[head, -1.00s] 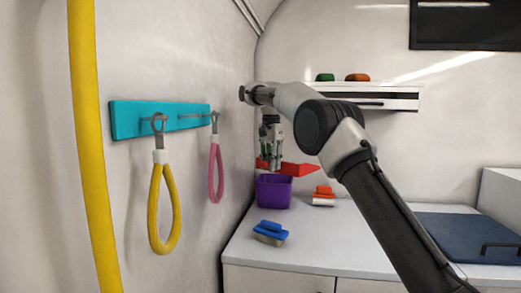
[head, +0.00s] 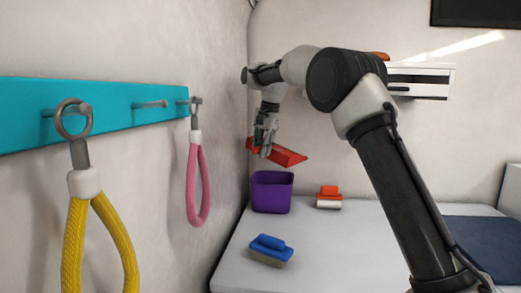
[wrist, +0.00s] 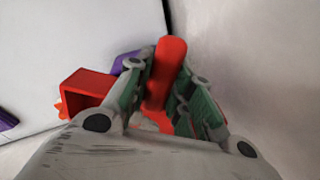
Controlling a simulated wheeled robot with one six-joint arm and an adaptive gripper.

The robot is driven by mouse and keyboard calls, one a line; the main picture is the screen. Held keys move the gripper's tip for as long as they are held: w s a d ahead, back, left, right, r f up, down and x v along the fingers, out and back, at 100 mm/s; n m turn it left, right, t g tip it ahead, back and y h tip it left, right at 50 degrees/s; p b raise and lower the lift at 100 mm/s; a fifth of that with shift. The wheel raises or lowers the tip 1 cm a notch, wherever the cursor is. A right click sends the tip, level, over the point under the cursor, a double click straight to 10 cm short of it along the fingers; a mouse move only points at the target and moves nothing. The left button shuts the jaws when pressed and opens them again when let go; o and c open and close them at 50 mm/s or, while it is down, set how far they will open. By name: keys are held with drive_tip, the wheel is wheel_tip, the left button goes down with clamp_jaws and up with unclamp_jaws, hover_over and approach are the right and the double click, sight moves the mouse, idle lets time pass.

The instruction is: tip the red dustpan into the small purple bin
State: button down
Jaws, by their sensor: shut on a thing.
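The red dustpan (head: 288,157) is in my gripper (head: 265,150), above the small purple bin (head: 271,192) in the head view. It is tilted, its right end lower than its left, with a gap between it and the bin's rim. In the wrist view my gripper (wrist: 160,95) is shut on the dustpan's red handle (wrist: 168,62), and the boxy red pan (wrist: 85,88) shows to the left. The bin stands upright on the counter against the left wall. Its inside is mostly hidden, and I cannot see any contents of the pan.
On the white counter (head: 335,240) lie a blue brush (head: 270,248) in front of the bin and an orange-and-white brush (head: 329,196) to its right. Yellow (head: 100,240) and pink (head: 197,180) loops hang from a teal rack (head: 100,112) on the left wall. A shelf (head: 425,80) is behind.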

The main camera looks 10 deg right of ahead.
drive_tip(key=t+y, duration=0.2)
drive_tip(key=s+d+t, duration=0.1)
drive_tip(key=shift+r+y, duration=0.3)
drive_tip(key=shift+y, duration=0.1)
drive_tip(key=t+y, duration=0.4)
drive_tip(key=t, duration=0.1)
drive_tip(key=shift+s+f+y, duration=0.15)
drive_tip(key=shift+f+y, duration=0.05)
drive_tip(key=shift+y, duration=0.1)
drive_tip(key=shift+r, duration=0.1)
drive_tip(key=shift+d, duration=0.1)
idle(1.0)
